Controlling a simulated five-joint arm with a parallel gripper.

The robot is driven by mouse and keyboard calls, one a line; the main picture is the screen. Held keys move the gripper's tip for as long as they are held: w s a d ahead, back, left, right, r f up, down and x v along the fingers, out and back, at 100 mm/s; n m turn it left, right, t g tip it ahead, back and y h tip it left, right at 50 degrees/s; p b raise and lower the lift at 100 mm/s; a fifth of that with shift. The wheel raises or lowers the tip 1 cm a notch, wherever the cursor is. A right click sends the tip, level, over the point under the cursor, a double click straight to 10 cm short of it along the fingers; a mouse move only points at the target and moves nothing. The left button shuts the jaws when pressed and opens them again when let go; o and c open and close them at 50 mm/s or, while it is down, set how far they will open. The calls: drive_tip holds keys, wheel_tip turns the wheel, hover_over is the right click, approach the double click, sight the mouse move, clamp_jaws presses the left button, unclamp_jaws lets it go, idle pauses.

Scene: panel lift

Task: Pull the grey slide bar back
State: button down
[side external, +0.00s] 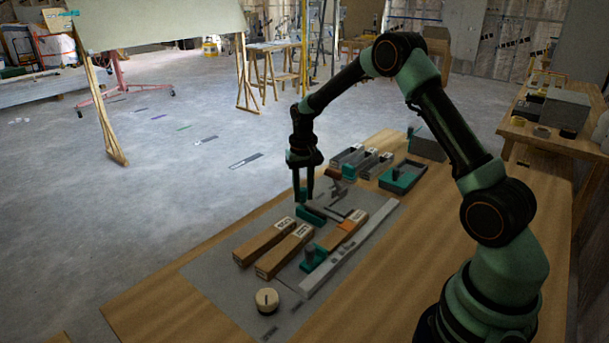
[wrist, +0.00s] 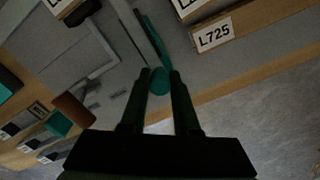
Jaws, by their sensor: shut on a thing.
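My gripper (side external: 303,195) points down over the middle of the workbench. In the wrist view its two dark fingers (wrist: 161,74) stand close on either side of a round teal knob (wrist: 159,84) and are shut on it. A teal strip runs on from the knob, next to a narrow grey bar (wrist: 142,30). In the side view a teal part (side external: 310,214) shows just under the fingertips, beside grey bars (side external: 330,207). I cannot tell for certain which of these is the slide bar. The fingers hide part of the knob.
Wooden blocks with labels (side external: 285,251) lie in front on the grey mat (side external: 215,277). A long pale bar (side external: 350,248) lies to the right. Grey and teal trays (side external: 403,176) stand behind. A round cream piece (side external: 267,299) sits near the front. The mat's left side is clear.

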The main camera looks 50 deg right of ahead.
drive_tip(key=shift+w+r, duration=0.1)
drive_tip(key=shift+w, duration=1.3)
drive_tip(key=c, duration=0.7)
unclamp_jaws()
drive_tip(key=shift+o, duration=0.2)
drive_tip(key=shift+s, duration=0.1)
wheel_tip(320, 180, up, 12)
